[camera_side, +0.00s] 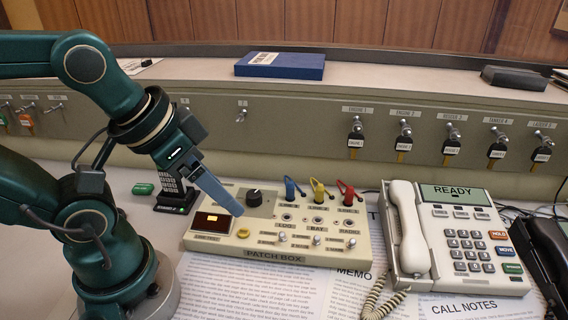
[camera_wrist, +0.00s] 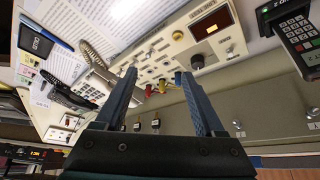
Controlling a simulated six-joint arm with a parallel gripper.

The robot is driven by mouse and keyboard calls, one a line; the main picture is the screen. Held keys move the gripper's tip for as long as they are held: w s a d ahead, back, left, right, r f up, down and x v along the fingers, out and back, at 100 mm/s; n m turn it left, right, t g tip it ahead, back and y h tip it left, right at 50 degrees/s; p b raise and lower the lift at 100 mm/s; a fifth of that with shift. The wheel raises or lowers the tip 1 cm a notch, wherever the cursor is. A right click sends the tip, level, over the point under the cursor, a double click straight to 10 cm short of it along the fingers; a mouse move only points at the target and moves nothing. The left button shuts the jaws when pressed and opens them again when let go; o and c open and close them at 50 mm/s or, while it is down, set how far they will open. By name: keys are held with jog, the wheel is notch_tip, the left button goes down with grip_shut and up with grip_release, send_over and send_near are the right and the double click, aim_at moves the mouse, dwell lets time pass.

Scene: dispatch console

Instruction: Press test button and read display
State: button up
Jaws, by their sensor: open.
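The beige patch box (camera_side: 318,254) sits on the desk. At its left end is a dark display (camera_side: 213,223) with a small lit yellow-orange patch; no figures are readable. A round yellow button (camera_side: 243,232) is just right of the display. The display also shows at the top of the wrist view (camera_wrist: 212,23), with the button (camera_wrist: 178,35) beside it. My gripper (camera_side: 236,209) is over the box's left part, above and behind the button; contact is unclear. In the wrist view its two fingers (camera_wrist: 157,76) are apart with nothing held.
A black knob (camera_side: 254,195) and blue, yellow and red plugs (camera_side: 318,188) stand up on the box. A phone (camera_side: 455,235) with a READY screen is right of it. A card terminal (camera_side: 176,194) is behind left. Papers (camera_side: 215,290) lie in front. Keys hang on the back panel.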

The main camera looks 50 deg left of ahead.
jog(key=shift+c, duration=0.3)
grip_shut()
dwell(1.4)
